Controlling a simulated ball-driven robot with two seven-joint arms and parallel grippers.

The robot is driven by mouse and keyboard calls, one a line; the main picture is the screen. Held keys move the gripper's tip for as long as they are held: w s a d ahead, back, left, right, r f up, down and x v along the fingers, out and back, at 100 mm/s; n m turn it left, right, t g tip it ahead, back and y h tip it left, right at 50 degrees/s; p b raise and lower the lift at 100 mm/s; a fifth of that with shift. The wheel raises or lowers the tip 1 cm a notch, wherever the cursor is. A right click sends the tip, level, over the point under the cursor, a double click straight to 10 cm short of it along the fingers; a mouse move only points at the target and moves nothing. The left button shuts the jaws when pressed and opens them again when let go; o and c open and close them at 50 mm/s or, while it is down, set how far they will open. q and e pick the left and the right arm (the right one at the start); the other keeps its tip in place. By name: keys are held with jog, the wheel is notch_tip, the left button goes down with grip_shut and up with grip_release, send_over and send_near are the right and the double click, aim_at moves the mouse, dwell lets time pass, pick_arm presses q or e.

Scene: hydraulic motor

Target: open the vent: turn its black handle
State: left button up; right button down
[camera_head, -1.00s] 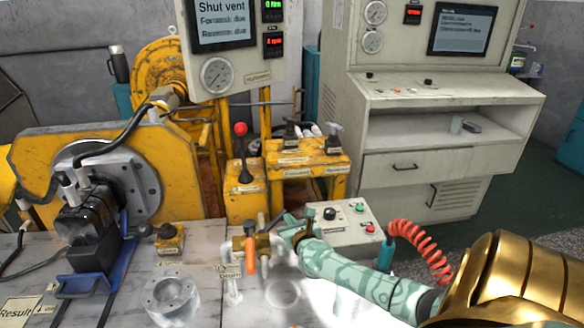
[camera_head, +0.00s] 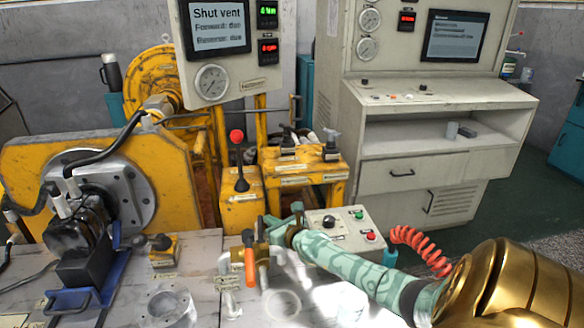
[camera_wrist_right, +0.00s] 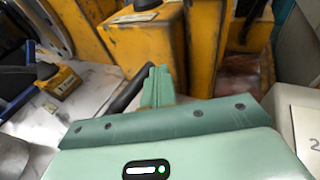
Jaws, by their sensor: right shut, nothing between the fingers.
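A brass valve (camera_head: 262,256) on white pipes stands on the bench in the head view, with an orange handle (camera_head: 251,268) hanging down its front. My right gripper (camera_head: 283,222) is just behind and above this valve, shut and empty. In the right wrist view its closed fingers (camera_wrist_right: 158,86) have a black bar-like handle (camera_wrist_right: 130,92) close to their left. I cannot tell whether they touch. A screen (camera_head: 216,27) reads "Shut vent". My left gripper is not in view.
A yellow stand (camera_head: 305,165) with black levers and a red-knobbed lever (camera_head: 238,160) rise behind my gripper. A button box (camera_head: 345,228) stands just right of it. A blue-framed motor (camera_head: 78,255) and a small yellow switch box (camera_head: 163,250) are on the left.

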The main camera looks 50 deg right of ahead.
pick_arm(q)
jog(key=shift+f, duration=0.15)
pick_arm(e)
jog(key=shift+w+a, duration=0.15)
dwell(0.4)
